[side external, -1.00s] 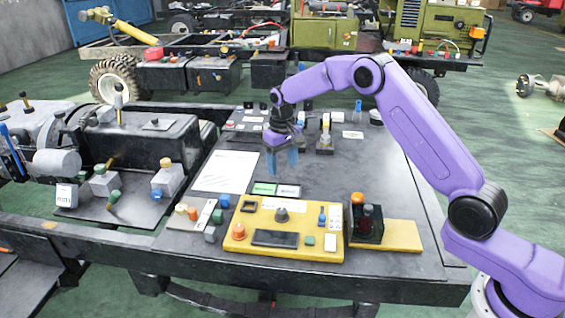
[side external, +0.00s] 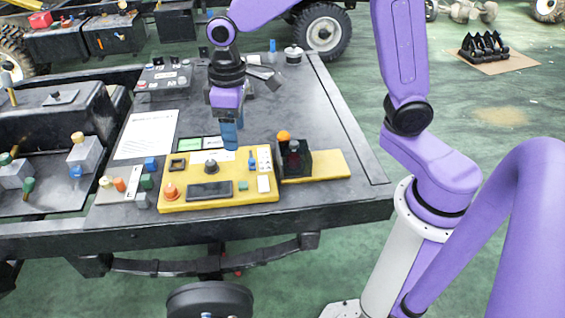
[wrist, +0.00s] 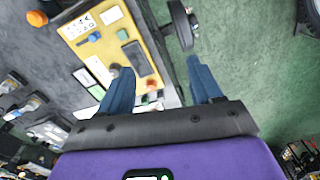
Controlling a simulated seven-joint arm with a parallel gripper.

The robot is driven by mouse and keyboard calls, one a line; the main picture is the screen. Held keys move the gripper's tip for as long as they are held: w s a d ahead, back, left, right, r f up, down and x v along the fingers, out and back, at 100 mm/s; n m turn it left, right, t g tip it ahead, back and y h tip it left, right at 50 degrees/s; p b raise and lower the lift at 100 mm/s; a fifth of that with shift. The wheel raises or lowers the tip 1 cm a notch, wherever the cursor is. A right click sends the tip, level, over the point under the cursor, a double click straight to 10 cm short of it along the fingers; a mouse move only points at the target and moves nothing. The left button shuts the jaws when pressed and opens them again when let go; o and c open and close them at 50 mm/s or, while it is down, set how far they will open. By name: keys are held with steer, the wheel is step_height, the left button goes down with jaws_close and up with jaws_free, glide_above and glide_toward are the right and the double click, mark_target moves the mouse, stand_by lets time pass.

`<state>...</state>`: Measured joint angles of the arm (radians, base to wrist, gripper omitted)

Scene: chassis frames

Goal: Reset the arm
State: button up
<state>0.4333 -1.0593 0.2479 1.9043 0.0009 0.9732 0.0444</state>
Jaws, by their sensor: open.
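My gripper (side external: 231,142) points down on my purple arm, with blue fingers. In the side external view its fingertips appear just behind the back edge of the yellow control panel (side external: 221,203); the height above the table is hard to judge. In the wrist view the two blue fingers of my gripper (wrist: 157,80) are spread wide apart, with nothing between them. The yellow panel (wrist: 94,43) shows beyond them there, with a dark screen, knobs and buttons.
A white sheet (side external: 147,134) and a green-screened card (side external: 189,144) lie behind. Bare dark table (side external: 330,125) shows at the right.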

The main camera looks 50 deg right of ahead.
steer(key=s+d+n, duration=0.3)
steer(key=s+d, duration=0.1)
steer(key=s, duration=0.7)
steer(key=s+d+n, duration=0.3)
steer(key=s+d, duration=0.2)
steer(key=s, duration=0.7)
steer(key=shift+s, duration=0.2)
